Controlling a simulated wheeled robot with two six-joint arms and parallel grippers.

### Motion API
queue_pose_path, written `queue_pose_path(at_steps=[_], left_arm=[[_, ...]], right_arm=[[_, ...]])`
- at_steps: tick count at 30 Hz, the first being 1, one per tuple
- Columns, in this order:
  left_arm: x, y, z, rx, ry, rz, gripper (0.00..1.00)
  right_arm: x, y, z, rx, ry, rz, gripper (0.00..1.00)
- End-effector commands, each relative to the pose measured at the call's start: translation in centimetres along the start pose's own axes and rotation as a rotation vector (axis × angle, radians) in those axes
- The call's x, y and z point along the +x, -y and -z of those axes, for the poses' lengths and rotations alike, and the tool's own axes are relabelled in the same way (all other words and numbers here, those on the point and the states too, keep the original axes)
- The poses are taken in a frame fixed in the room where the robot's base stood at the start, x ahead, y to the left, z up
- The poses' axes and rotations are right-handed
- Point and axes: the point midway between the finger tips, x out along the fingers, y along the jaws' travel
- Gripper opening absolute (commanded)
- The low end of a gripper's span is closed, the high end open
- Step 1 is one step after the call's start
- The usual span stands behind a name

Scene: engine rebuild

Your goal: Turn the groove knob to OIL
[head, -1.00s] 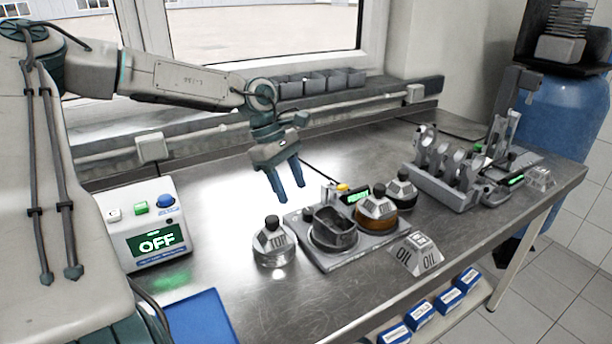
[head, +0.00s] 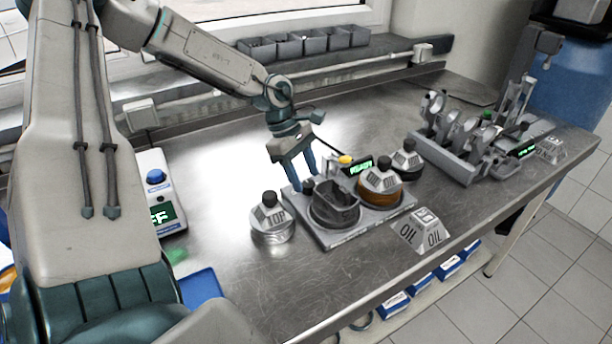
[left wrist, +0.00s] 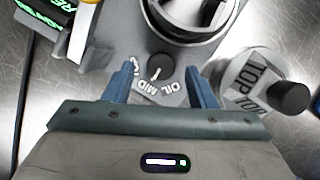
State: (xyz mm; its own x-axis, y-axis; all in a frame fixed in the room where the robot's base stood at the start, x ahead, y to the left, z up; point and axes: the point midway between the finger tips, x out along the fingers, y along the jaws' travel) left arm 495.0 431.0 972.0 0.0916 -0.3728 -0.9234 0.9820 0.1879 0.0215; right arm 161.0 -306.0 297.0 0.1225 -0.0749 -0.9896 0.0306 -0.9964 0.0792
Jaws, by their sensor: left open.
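The groove knob (left wrist: 160,68) is a small dark round knob on the grey base plate. Its white mark points down and slightly left, toward the MID label (left wrist: 145,88). The OIL label (left wrist: 172,87) is to the right of MID, and a third label at the left is partly hidden. My left gripper (left wrist: 170,75) is open, with one finger on each side of the knob and gaps to both. In the head view the left gripper (head: 301,178) hangs over the back left corner of the fixture (head: 345,237). My right gripper is not in view.
A TOP jar (head: 272,222) stands left of the fixture. A small green-lit display (head: 360,165) is behind. The steel bench is clear at front.

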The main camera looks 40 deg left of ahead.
Motion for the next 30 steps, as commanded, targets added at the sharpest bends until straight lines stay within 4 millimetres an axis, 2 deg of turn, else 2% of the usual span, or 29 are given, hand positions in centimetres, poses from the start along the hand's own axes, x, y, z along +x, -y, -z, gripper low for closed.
queue_pose_path(at_steps=[6, 15, 16, 21, 23, 30], left_arm=[[1.5, 0.0, 0.0, 0.000, -0.001, 0.000, 0.51], [1.7, 0.0, 0.0, 0.000, 0.000, 0.000, 0.51], [1.7, 0.0, 0.0, 0.000, 0.000, 0.000, 0.49], [1.6, 0.0, 0.0, 0.000, 0.000, 0.000, 0.16], [1.6, 0.0, 0.0, 0.000, 0.000, 0.000, 0.06], [1.7, 0.0, 0.0, -0.014, 0.000, -0.008, 0.06]], right_arm=[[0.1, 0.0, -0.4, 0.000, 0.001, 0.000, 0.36], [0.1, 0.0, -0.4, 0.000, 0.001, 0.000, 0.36], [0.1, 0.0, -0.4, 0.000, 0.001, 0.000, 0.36], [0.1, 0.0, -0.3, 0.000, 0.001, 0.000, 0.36], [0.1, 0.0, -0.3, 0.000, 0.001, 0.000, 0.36], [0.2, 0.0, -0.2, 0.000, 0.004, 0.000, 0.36]])
